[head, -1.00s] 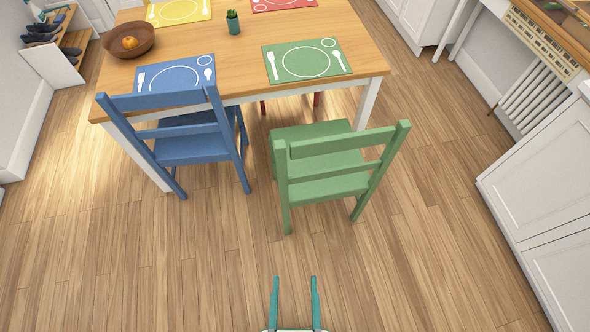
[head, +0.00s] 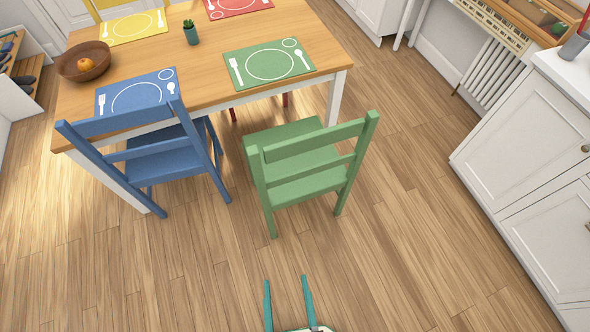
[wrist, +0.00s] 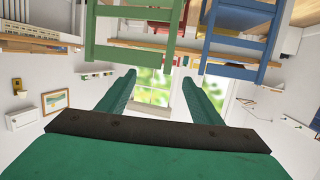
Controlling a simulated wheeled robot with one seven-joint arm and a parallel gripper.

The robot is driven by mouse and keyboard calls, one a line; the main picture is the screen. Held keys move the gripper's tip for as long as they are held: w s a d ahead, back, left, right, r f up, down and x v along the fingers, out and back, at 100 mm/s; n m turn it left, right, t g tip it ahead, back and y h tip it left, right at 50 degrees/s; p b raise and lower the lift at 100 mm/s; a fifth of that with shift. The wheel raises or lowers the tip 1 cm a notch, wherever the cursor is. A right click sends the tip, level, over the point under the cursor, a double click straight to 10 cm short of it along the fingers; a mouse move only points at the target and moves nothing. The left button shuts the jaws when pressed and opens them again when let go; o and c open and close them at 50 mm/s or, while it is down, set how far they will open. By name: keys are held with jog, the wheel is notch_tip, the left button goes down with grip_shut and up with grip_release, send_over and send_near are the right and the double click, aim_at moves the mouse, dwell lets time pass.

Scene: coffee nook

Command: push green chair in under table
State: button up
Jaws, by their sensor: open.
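The green chair (head: 312,165) stands upright on the floor at the near side of the wooden table (head: 215,65), its back toward me. Its seat front is close to the table's near edge, and most of the chair is out from under the top. My gripper (head: 286,280) is open and empty, with two teal fingers pointing toward the chair from the near side. A gap of floor lies between the fingertips and the chair. In the wrist view, the picture is upside down; the green chair (wrist: 132,52) hangs at the top beyond the fingers (wrist: 168,78).
A blue chair (head: 150,150) stands close left of the green chair, at the same table side. White cabinets (head: 535,160) stand at the right. A green placemat (head: 268,66) and a bowl (head: 84,64) are on the table. Floor between the green chair and cabinets is clear.

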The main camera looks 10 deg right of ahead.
jog(key=c, duration=0.4)
jog(key=f+m, duration=0.1)
jog(key=f, duration=0.1)
jog(key=w+d+f+m, duration=0.1)
jog(key=f, duration=0.1)
jog(key=w+f+m+g, duration=0.1)
jog(key=f, duration=0.1)
jog(key=shift+w+d+m+h, duration=0.1)
jog(key=shift+d+m+h, duration=0.2)
jog(key=shift+m+h, duration=0.1)
grip_shut()
jog(key=m+g+y, duration=0.3)
jog(key=m+g, duration=0.3)
jog(key=m, duration=2.4)
send_near(300, 198)
notch_tip(300, 198, down, 4)
jog(key=shift+w+a+f, duration=0.1)
jog(key=shift+w+a, duration=0.1)
jog(key=shift+w, duration=0.7)
jog(key=shift+w+a+f, duration=0.15)
jog(key=shift+w+a, duration=0.05)
jog(key=shift+w, duration=0.65)
